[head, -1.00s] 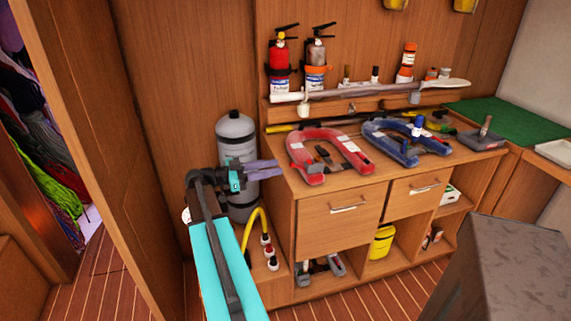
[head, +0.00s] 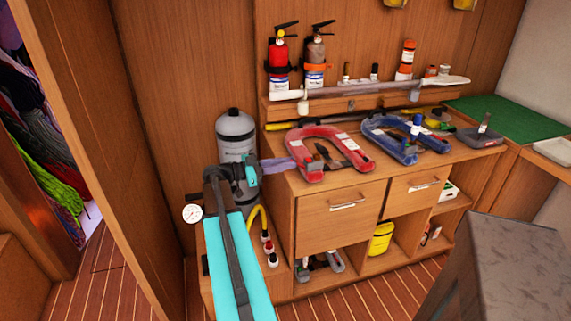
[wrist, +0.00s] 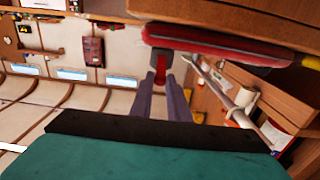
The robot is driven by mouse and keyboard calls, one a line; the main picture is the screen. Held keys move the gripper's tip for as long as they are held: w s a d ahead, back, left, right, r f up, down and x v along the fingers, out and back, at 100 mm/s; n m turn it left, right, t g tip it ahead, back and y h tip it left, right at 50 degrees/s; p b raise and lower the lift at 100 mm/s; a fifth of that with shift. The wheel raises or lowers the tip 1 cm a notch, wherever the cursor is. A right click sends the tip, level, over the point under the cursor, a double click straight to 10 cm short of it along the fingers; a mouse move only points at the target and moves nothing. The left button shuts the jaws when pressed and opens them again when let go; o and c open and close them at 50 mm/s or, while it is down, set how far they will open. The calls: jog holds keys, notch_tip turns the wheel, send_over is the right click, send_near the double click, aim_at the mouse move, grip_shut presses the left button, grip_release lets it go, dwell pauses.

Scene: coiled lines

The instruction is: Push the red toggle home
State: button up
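A red horseshoe-shaped clamp device (head: 318,131) lies on the counter, with a small dark grey part (head: 315,165) at its near left arm. My gripper (head: 291,164) is level with the counter's left edge, its purple fingers pointing right at that arm. In the wrist view the red body (wrist: 220,44) spans the top, and a dark block with a small red piece (wrist: 161,76) shows between and just beyond my fingertips (wrist: 161,82). The fingers are apart with a narrow gap. I cannot tell whether they touch the red piece. The toggle's exact position is unclear.
A blue horseshoe device (head: 390,142) lies to the right of the red one. A grey cylinder (head: 234,135) stands behind my arm. A long pale bar (head: 370,91) runs along the back ledge, below two extinguishers (head: 280,62). A grey block (head: 505,255) stands front right.

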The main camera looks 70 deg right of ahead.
jog(key=shift+r, duration=0.2)
grip_shut()
jog(key=shift+s+d+r+t+y+b, duration=0.25)
jog(key=shift+r+t+y+b, duration=0.25)
jog(key=shift+t+y, duration=0.25)
jog(key=shift+s+d+r+t+y+b, duration=0.25)
jog(key=shift+r+t+y+b, duration=0.25)
jog(key=shift+t, duration=0.35)
jog(key=t+y, duration=0.1)
jog(key=s+d+r+t+y, duration=0.1)
jog(key=shift+s+d+r+t+y+p, duration=0.1)
jog(key=shift+s+r+t+y+p, duration=0.2)
jog(key=shift+t, duration=0.1)
jog(key=shift+s+d+r+t+y+p, duration=0.35)
jog(key=shift+s+d+t+y+p, duration=0.25)
jog(key=shift+t+y, duration=0.4)
jog(key=shift+s+d+t+y+p, duration=0.2)
jog(key=shift+s+t+y+p, duration=0.2)
jog(key=shift+t, duration=0.5)
jog(key=o, duration=0.8)
grip_release()
jog(key=shift+f, duration=0.1)
jog(key=shift+c, duration=0.2)
